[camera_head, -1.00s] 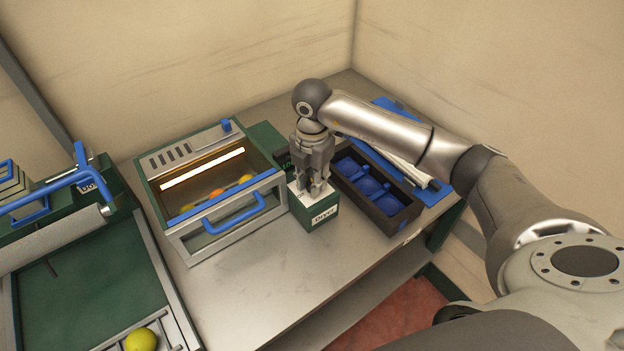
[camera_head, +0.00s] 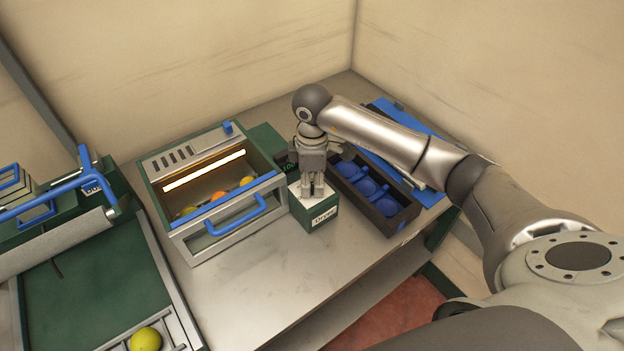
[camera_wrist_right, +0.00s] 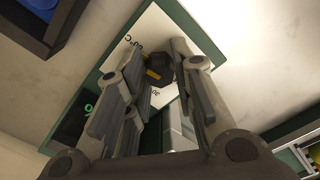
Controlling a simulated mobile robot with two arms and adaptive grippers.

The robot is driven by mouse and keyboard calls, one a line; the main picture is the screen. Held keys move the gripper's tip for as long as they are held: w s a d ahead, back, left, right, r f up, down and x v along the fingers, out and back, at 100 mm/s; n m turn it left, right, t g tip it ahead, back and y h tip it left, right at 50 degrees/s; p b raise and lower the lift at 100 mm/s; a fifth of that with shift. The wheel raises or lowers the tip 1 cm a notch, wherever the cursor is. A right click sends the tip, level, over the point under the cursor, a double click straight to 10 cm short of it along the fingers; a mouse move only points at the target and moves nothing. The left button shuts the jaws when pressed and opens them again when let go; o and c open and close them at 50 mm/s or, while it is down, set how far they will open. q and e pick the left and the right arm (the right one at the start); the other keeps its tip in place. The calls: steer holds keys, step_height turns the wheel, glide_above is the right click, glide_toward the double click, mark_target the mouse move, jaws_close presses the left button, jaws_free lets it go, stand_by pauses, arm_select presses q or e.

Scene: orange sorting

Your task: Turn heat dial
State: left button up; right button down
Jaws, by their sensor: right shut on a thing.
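The heat dial (camera_wrist_right: 158,70) is a dark knob with a yellow mark. In the wrist view it sits on a white plate (camera_wrist_right: 128,52) with printed temperature figures, on top of the green control box. In the head view this box (camera_head: 314,218) carries a white label on its front. My right gripper (camera_head: 312,192) points straight down at the box top and is shut on the dial. In the head view its fingers hide the dial. The dial sits between the fingertips in the wrist view. My left gripper is in neither view.
Left of the box stands a dryer (camera_head: 226,232) with a glowing bar, a blue handle and several fruits inside. A dark tray (camera_head: 389,229) with blue cups is close on the right. A yellow fruit (camera_head: 145,340) lies at the lower left. The tabletop in front is clear.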

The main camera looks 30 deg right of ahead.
mark_target(312, 184)
steer(key=shift+r+m, duration=0.1)
steer(key=shift+m, duration=0.9)
steer(key=c, duration=1.2)
jaws_free()
step_height(312, 184, up, 12)
steer(key=shift+f, duration=0.1)
